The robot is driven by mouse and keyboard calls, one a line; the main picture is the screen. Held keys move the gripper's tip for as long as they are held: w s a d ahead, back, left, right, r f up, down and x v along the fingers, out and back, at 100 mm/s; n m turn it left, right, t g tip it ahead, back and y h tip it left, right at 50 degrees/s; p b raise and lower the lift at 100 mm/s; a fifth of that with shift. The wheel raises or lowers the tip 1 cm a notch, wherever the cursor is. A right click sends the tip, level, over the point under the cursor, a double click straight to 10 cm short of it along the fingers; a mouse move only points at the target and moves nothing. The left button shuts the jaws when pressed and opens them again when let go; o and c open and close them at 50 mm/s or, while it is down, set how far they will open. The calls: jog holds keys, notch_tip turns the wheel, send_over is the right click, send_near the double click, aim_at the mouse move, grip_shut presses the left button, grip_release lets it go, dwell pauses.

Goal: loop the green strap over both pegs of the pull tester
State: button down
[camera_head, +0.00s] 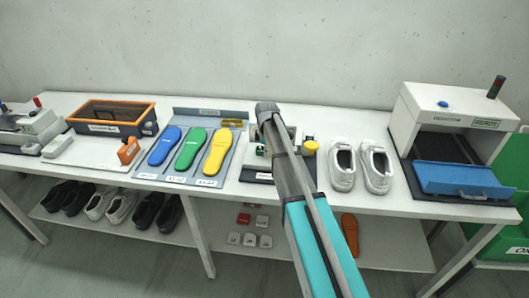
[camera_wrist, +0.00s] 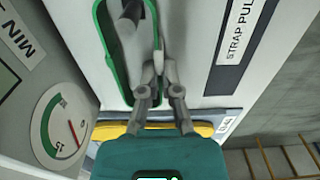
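In the wrist view the green strap (camera_wrist: 105,48) is a long loop on the pull tester (camera_wrist: 190,60). A dark peg (camera_wrist: 127,24) stands inside the loop near its upper end. Whether a second peg is inside is hidden by my fingers. My gripper (camera_wrist: 158,66) has its fingertips close together on the right side of the strap, seemingly pinching it. In the head view my arm covers much of the tester; its dark base (camera_head: 257,177) and yellow knob (camera_head: 311,147) show. My fingers are hidden there.
The tester's dial (camera_wrist: 60,125) is at left in the wrist view. The insole rack (camera_head: 238,150) is left of the tester, white shoes (camera_head: 342,165) right. A press-like machine (camera_head: 450,115) with a blue tray is at far right. An orange-rimmed bin (camera_head: 112,116) is at left.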

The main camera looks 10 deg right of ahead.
jog(key=c, duration=0.7)
grip_release()
jog(key=shift+s, duration=0.1)
jog(key=shift+r, duration=0.15)
